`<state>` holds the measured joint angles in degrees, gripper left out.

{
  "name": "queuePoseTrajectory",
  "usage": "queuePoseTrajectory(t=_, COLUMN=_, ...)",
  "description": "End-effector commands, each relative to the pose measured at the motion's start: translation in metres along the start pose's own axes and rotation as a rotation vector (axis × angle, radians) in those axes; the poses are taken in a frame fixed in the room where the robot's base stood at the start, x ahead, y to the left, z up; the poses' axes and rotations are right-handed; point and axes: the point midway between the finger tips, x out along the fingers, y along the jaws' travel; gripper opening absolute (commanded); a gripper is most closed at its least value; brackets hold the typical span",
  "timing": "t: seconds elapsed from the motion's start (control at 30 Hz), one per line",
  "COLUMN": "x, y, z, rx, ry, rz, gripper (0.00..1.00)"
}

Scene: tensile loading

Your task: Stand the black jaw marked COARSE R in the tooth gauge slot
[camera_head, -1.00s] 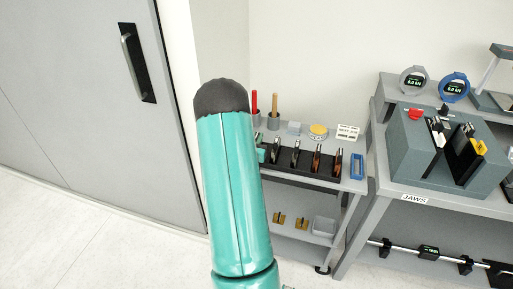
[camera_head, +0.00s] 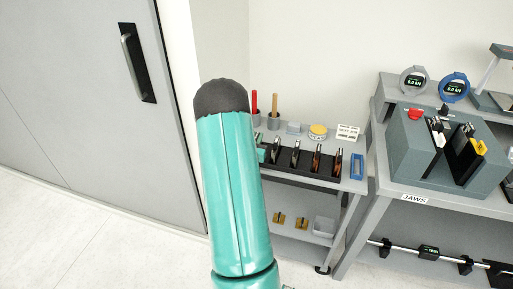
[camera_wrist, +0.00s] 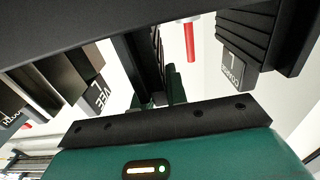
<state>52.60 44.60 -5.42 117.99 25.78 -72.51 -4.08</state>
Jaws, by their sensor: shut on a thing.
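My gripper (camera_wrist: 158,92) is at the lower middle of the wrist view. Its teal fingers are closed on a black ridged jaw (camera_wrist: 146,55). No mark on this held jaw can be read. Another black ridged jaw (camera_wrist: 262,45), marked COARSE L, is at the upper right, apart from my fingers. In the head view my teal arm hides most of my gripper; a small teal part shows by the left end of the jaw rack (camera_head: 315,181). I cannot tell which thing is the tooth gauge, and its slot is not clear in either view.
A jaw marked VEE L (camera_wrist: 98,92) is at the left of the wrist view. Several jaws stand in the rack. A yellow disc (camera_head: 318,131), a white slotted piece (camera_head: 347,132) and tool cups (camera_head: 274,121) are behind it. A grey block (camera_head: 408,150) stands on the right bench.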

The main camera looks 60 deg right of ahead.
Motion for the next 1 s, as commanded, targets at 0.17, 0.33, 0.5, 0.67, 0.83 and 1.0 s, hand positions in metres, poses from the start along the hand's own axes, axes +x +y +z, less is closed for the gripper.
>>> queuePoseTrajectory(t=0.17, x=0.001, y=0.000, z=-0.003, rx=0.002, ry=0.007, rz=0.000, gripper=0.00)
queuePoseTrajectory(t=0.33, x=0.001, y=0.000, z=-0.003, rx=0.002, ry=0.006, rz=0.000, gripper=0.00)
queuePoseTrajectory(t=0.5, x=0.001, y=-0.001, z=-0.009, rx=0.002, ry=0.008, rz=0.000, gripper=0.00)
queuePoseTrajectory(t=0.67, x=0.001, y=-0.001, z=-0.029, rx=0.003, ry=0.010, rz=-0.001, gripper=0.00)
queuePoseTrajectory(t=0.83, x=-0.015, y=0.009, z=-0.056, rx=0.003, ry=0.009, rz=0.000, gripper=0.00)
queuePoseTrajectory(t=1.0, x=-0.037, y=0.021, z=-0.086, rx=0.003, ry=0.008, rz=-0.001, gripper=0.00)
